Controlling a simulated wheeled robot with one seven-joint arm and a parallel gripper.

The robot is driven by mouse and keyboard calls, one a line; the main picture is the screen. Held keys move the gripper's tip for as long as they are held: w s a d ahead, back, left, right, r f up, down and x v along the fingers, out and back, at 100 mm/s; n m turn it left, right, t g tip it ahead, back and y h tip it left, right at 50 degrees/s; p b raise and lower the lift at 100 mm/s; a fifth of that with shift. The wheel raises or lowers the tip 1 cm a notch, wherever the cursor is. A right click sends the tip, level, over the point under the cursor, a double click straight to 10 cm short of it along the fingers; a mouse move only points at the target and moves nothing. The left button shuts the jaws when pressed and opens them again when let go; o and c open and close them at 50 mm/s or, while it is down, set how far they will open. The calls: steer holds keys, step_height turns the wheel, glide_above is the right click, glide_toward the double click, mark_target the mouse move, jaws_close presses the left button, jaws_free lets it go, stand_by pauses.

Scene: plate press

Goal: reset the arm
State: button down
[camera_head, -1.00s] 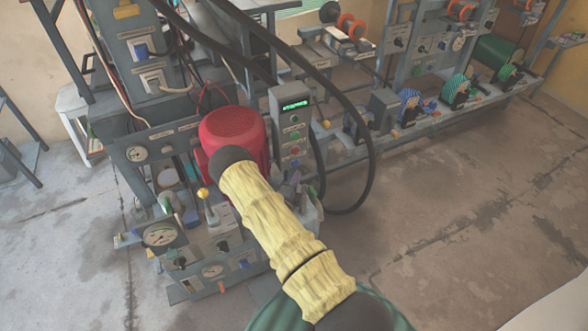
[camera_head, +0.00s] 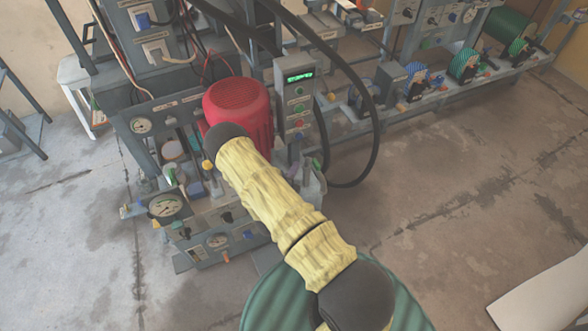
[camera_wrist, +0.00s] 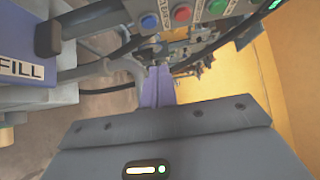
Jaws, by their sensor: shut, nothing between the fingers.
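My gripper (camera_wrist: 157,86) shows in the wrist view as two purple fingers pressed together, shut and empty. It points toward the underside of a grey control box (camera_wrist: 205,12) with blue, red and green buttons, and looks apart from it. In the head view my yellow-sleeved arm reaches across the middle toward the press machine, and its dark joint overlaps the red motor housing (camera_head: 240,105). My fingers cannot be made out clearly there. The control box with a lit green display (camera_head: 298,78) stands right of the red housing.
A blue block labelled FILL (camera_wrist: 25,72) and dark hoses lie close left of my fingers. A black hose (camera_head: 372,130) loops right of the control box. Pressure gauges (camera_head: 166,206) sit at the machine's front. A long bench (camera_head: 450,100) runs along the back.

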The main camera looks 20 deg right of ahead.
stand_by(0.3)
steer(key=w+a+r+n+g+y, duration=0.1)
steer(key=a+r+n+g+y, duration=0.2)
steer(key=a+r+n+y, duration=0.25)
steer(key=w+a+r+n+g+y, duration=0.1)
steer(key=a+r+n+g+y, duration=0.1)
steer(key=r+n+y, duration=0.45)
steer(key=s+a+r+n+g, duration=0.1)
steer(key=s+r+n+g, duration=0.2)
steer(key=s+r+n, duration=0.55)
steer(key=s+a+r+n+g, duration=0.15)
steer(key=s+r+n, duration=0.4)
steer(key=s, duration=0.55)
step_height(320, 180, up, 24)
steer(key=p, duration=2.3)
steer(key=shift+s+d+f+n+g+y+p, duration=0.25)
steer(key=shift+d+n+g+y+p, duration=0.1)
steer(key=shift+g, duration=0.1)
